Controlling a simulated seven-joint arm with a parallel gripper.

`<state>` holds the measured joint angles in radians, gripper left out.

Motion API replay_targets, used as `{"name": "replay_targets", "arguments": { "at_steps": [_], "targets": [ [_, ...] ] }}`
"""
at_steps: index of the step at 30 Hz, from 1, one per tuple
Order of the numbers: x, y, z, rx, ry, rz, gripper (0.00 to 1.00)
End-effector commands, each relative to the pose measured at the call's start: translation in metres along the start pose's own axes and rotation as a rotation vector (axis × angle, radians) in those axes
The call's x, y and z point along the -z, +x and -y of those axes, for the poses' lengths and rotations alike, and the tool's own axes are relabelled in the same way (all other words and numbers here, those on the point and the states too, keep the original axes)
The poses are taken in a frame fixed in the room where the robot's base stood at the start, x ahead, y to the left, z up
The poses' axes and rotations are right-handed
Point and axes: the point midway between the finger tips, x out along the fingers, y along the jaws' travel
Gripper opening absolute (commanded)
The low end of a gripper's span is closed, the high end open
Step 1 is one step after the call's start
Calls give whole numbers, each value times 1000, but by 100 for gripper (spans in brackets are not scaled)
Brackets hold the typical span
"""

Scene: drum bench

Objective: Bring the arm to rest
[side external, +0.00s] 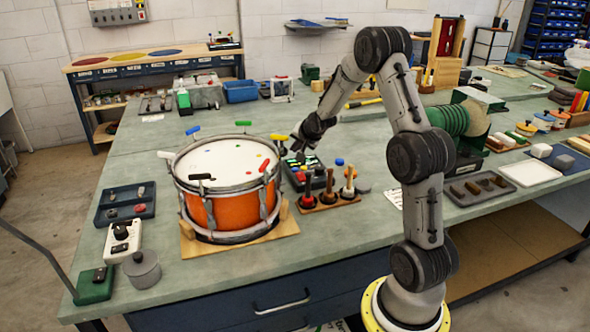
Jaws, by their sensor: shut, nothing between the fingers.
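My gripper (296,150) is above the bench beside the right rim of an orange drum (203,212), over a dark tray of small parts (306,177). It points down and to the left. Its fingers are small and dark here, shut with nothing held. Whether the fingertips touch anything below cannot be made out. My arm rises from its base at the front of the bench and bends over toward the drum. The drum stands upright on a wooden board (275,229), with several coloured pieces around its rim and on its white head.
A wooden rack of handled tools (328,201) stands just right of the drum. A dark tray (126,203), a white device (122,240) and a grey pot (143,270) are at the left. A green ribbed roll (448,120) is behind my arm. Bare bench lies front of the drum.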

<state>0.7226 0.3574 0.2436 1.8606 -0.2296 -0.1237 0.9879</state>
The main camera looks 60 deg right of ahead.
Motion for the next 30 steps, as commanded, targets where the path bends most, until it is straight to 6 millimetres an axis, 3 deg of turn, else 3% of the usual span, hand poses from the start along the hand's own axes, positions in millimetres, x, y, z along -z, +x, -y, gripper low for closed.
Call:
{"name": "replay_targets", "arguments": {
  "at_steps": [14, 17, 20, 22, 27, 30],
  "targets": [
    [5, -8, 5, -1, -2, -2, 0],
    [9, -17, 13, 17, -28, -15, 0],
    [17, -41, 32, 61, -106, -49, 0],
    [8, -70, 49, 79, -188, -46, 0],
    [-19, -156, 83, 138, -438, -51, 0],
    [-39, -205, 92, 175, -584, -55, 0]
  ]
}}
